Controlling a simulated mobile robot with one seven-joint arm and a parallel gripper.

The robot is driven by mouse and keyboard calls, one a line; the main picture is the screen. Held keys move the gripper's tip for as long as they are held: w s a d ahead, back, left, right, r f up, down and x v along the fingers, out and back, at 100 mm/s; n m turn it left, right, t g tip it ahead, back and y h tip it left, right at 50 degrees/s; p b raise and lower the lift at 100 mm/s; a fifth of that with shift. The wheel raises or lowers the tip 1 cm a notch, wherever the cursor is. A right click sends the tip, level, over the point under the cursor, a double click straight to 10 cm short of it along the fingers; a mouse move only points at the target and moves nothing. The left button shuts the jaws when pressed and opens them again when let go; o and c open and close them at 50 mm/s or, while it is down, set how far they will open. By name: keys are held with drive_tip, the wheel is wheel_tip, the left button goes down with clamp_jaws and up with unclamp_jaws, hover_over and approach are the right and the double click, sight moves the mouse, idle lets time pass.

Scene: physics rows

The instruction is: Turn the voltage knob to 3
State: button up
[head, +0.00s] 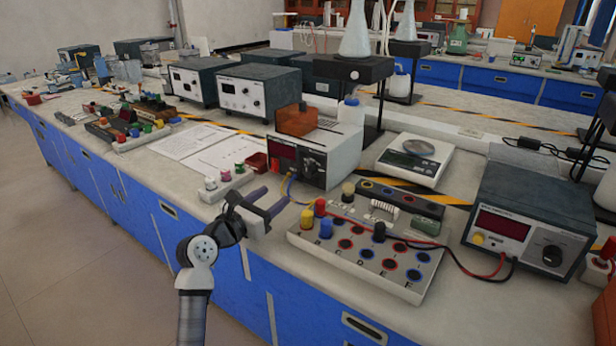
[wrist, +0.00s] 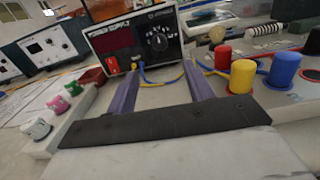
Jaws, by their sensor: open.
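A white power supply (head: 345,155) with a dark front panel and a red display stands on the bench. Its black round knob (head: 311,167) sits right of the display. In the wrist view the knob (wrist: 158,42) is ringed by pale scale marks, too small to read. My gripper (head: 268,200) is open and empty, in front of this panel and apart from the knob. In the wrist view its two purple fingers (wrist: 162,88) point toward the panel, below the knob. A dark power supply (head: 530,225) at the right also has a black knob (head: 551,256). I cannot read either knob's label.
A terminal board (head: 365,255) with coloured plugs lies right of my gripper. Yellow and blue leads (wrist: 160,80) hang below the panel, near my fingers. A balance (head: 413,158) stands behind the board.

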sight(307, 174)
drive_tip(key=shift+w+d+f, duration=0.15)
drive_tip(key=shift+w+f, duration=0.15)
drive_tip(key=p+x, duration=0.2)
drive_tip(key=x, duration=1.1)
drive_tip(key=shift+c, duration=0.4)
drive_tip(key=c, duration=0.9)
drive_tip(key=shift+p, duration=0.35)
